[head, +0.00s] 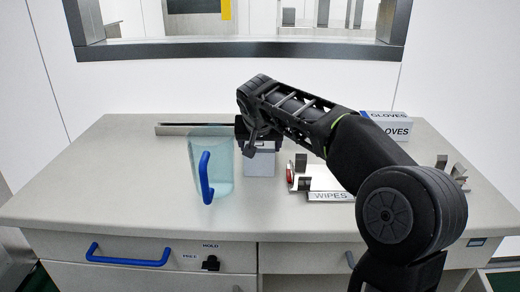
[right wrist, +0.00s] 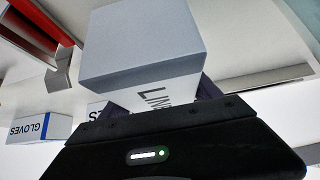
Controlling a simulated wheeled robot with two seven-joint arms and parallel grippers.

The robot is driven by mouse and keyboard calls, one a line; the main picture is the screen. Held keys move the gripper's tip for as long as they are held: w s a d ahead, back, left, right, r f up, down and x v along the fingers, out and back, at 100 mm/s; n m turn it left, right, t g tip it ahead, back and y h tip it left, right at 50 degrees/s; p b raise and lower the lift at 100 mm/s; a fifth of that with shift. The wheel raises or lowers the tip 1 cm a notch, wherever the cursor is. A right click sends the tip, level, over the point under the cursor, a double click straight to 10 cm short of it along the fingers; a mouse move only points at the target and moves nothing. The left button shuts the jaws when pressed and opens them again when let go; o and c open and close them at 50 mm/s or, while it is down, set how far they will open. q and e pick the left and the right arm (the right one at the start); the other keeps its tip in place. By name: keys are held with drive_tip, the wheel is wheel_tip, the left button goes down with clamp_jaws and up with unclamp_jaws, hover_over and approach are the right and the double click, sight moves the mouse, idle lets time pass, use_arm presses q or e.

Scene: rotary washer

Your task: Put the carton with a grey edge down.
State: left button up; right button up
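The carton (head: 259,162) is a pale box with a grey face, just right of the clear jug on the counter. In the right wrist view the carton (right wrist: 150,45) fills the upper middle, with part of a label starting "LIN" showing. My right gripper (head: 257,143) is over its top, and its dark fingers show on both sides of the box, shut on it. I cannot tell whether the carton's underside touches the counter. My left gripper is not in view.
A clear bluish jug (head: 222,165) with a blue handle stands close left of the carton. A holder labelled WIPES (head: 330,196) is to the right, and a GLOVES box (head: 392,128) is at the back right. A metal rail (head: 180,129) lies behind. The counter's left side (head: 110,185) is clear.

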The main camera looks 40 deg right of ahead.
drive_tip(key=c, duration=1.3)
drive_tip(key=shift+o, duration=0.2)
wheel_tip(320, 180, up, 10)
drive_tip(key=shift+r+p, duration=0.1)
drive_tip(key=shift+p, duration=1.05)
